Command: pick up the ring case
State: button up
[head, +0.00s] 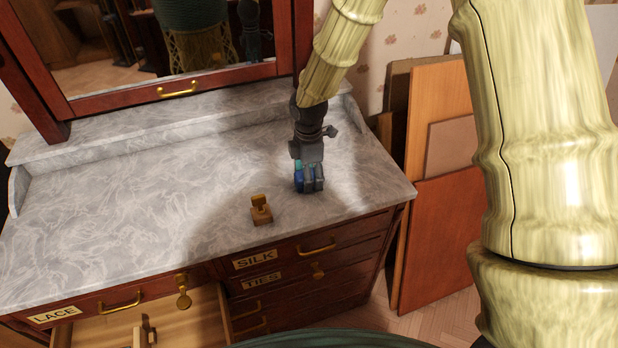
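A small brown and gold object (261,211), which looks like the ring case, stands on the grey marble dresser top (130,200) near its front edge. It has a blocky base and an upright part above it. My gripper (309,184) points down over the marble to the right of this object and a little farther back, apart from it. Its lower end shows blue and dark grey parts close together. I cannot tell whether a small blue thing sits between the fingers, or how wide they are apart.
A mirror in a red-brown frame (177,90) rises behind the top. Below, one drawer (195,315) is open, near labels for lace, silk and ties. Wooden panels (435,220) lean against the wall at right. The left marble is clear.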

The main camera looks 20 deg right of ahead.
jog(key=c, duration=1.1)
